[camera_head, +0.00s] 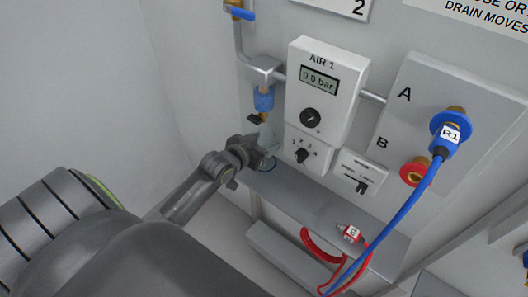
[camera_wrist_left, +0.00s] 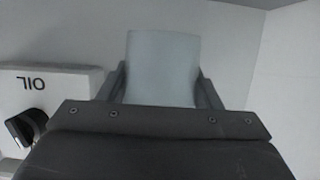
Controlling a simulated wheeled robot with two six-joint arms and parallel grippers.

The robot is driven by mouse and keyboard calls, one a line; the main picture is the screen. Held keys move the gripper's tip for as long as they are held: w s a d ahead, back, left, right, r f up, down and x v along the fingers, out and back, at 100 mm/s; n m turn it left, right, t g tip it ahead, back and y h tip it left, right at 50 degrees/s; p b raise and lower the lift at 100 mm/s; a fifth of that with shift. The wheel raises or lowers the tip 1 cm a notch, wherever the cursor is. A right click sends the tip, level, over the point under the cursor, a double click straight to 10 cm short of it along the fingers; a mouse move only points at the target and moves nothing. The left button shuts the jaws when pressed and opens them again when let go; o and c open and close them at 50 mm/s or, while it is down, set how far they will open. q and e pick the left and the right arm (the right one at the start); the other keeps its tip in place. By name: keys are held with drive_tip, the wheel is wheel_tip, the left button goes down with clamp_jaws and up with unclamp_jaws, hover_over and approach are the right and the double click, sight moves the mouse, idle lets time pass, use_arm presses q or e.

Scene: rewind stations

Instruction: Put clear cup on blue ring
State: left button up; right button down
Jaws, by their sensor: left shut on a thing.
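The clear cup (camera_wrist_left: 163,70) shows pale and translucent between the two fingers of my left gripper (camera_wrist_left: 160,92) in the left wrist view. In the head view my left gripper (camera_head: 256,150) is shut on the cup (camera_head: 267,138), which is partly hidden by the fingers. A blue ring (camera_head: 263,99) sits under the grey pipe fitting, with a brass part below it. The cup is just below this ring and the brass part; I cannot tell whether they touch. My right gripper is not in view.
The AIR 1 box (camera_head: 326,85) and a knob box (camera_head: 305,150) stand close right of the cup. A grey shelf (camera_head: 305,203) lies below, with a thin blue arc near the gripper. A blue hose (camera_head: 404,215) and red hose (camera_head: 312,245) hang at right. The left wall side is clear.

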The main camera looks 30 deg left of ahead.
use_arm(q)
wheel_tip(320, 180, down, 4)
drive_tip(key=shift+f+b, duration=0.1)
drive_tip(key=shift+b, duration=0.2)
drive_tip(key=shift+w, duration=0.15)
drive_tip(key=shift+f, duration=0.15)
drive_tip(key=shift+f, duration=0.1)
drive_tip(key=o, duration=0.9)
drive_tip(key=shift+o, duration=0.2)
